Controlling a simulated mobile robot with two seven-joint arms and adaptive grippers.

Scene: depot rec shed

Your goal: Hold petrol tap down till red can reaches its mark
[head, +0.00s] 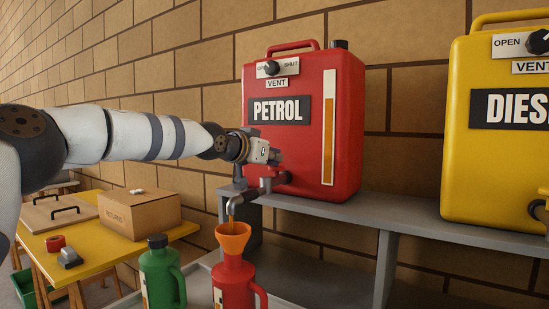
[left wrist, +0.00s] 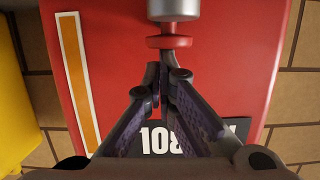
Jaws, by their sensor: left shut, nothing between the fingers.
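The red petrol container (head: 310,130) stands on the grey shelf, with an amber gauge strip (head: 328,130) on its front. Its tap (head: 236,202) sticks out low on the front, spout bent down. My left gripper (head: 272,158) is shut and empty at the tap, its fingers hiding part of it. In the left wrist view its fingertips (left wrist: 163,72) are close below the tap's red collar (left wrist: 170,42); I cannot tell whether they touch the tap. A thin amber stream (head: 232,218) shows between spout and orange funnel (head: 232,240). The funnel sits in the red can (head: 234,284), whose mark I cannot make out.
A green can (head: 160,275) stands left of the red can. A yellow diesel container (head: 500,160) is on the shelf (head: 410,215) at right. A cardboard box (head: 140,215) sits on a yellow table (head: 85,258) at left. My left arm crosses above that table.

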